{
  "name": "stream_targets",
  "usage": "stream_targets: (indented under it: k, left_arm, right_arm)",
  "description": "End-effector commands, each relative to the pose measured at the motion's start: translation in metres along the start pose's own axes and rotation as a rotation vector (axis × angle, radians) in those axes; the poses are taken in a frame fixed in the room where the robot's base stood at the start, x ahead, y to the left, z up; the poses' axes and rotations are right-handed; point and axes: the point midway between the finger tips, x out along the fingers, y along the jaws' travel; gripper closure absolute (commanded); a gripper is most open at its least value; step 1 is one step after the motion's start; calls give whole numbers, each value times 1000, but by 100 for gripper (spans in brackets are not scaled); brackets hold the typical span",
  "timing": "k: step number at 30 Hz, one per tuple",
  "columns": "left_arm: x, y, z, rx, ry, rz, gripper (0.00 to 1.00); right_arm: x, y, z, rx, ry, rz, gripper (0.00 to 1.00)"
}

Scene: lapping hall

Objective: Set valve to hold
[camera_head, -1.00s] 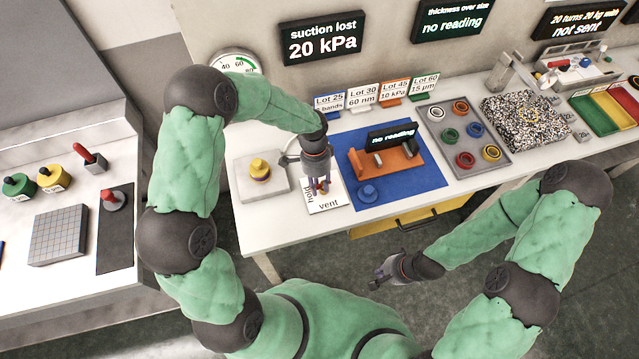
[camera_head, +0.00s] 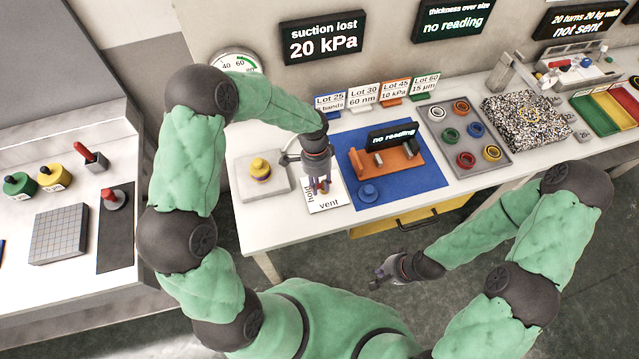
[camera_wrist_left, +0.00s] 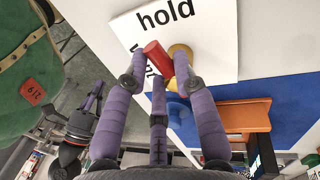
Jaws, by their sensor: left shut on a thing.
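The valve sits on a white plate (camera_head: 328,207) printed "hold" and "vent", which also shows in the left wrist view (camera_wrist_left: 215,50). Its red handle (camera_wrist_left: 157,57) and yellow part (camera_wrist_left: 181,52) show between my left gripper's purple fingers. My left gripper (camera_head: 321,187) is at the valve, shut on the handle; its fingers reach over the plate in the left wrist view (camera_wrist_left: 160,80). The fingers hide part of the valve and one word, so the handle's exact setting is unclear. My right gripper (camera_head: 380,277) hangs empty in front of the bench; its opening is too small to judge.
A screen (camera_head: 323,38) reads "suction lost 20 kPa" beside a round gauge (camera_head: 236,63). A blue mat (camera_head: 415,190) with an orange fixture (camera_head: 400,160) lies right of the valve. A block with a yellow knob (camera_head: 260,168) stands left. A grey tray (camera_head: 480,165) holds coloured rings.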

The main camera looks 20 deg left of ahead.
Motion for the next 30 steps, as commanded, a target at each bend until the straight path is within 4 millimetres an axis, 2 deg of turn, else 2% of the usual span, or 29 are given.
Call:
stream_targets:
  k: [1,8,9,10,11,30]
  left_arm:
    - [-8,-9,-3,-5,16,-21,100]
    - [-8,-9,-3,-5,17,-22,100]
    - [-8,-9,-3,-5,17,-22,64]
    - [-8,-9,-3,-5,17,-22,55]
    - [-8,-9,-4,-5,17,-22,53]
    - [-3,-3,-2,-2,7,-8,53]
  right_arm:
    - [0,0,0,0,0,0,100]
    - [0,0,0,0,0,0,100]
    - [0,0,0,0,0,0,100]
    - [0,0,0,0,0,0,100]
    - [0,0,0,0,0,0,100]
    - [0,0,0,0,0,0,100]
